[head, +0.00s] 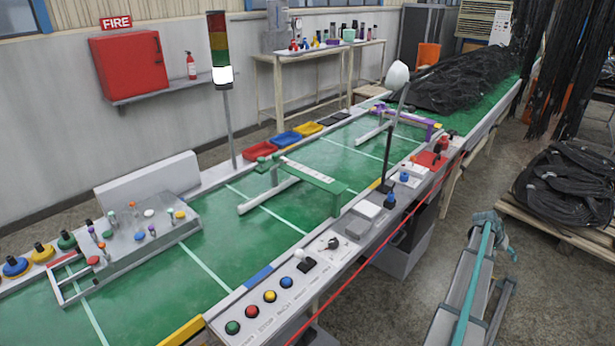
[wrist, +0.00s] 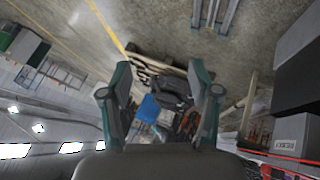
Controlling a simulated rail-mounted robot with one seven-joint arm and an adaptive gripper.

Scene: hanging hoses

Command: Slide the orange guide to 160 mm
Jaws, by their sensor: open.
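I cannot single out the orange guide for certain. A green bridge (head: 313,178) with a pale scale strip stands across the green table (head: 225,262) in the head view. A purple bridge (head: 405,120) stands farther back. A small orange knob (head: 102,245) sits on a grey fixture at the left, too small to identify as a guide. My gripper (wrist: 159,78) is open and empty in the wrist view, its fingers wide apart over the floor area. It is away from the bridges and touches nothing that I can see.
Coloured buttons (head: 251,311) line the table's front panel. A signal tower (head: 220,60) stands behind the table. Red, blue and yellow trays (head: 286,138) sit along the back edge. Black hoses lie on a pallet (head: 556,240) at right. The green surface between the fixtures is clear.

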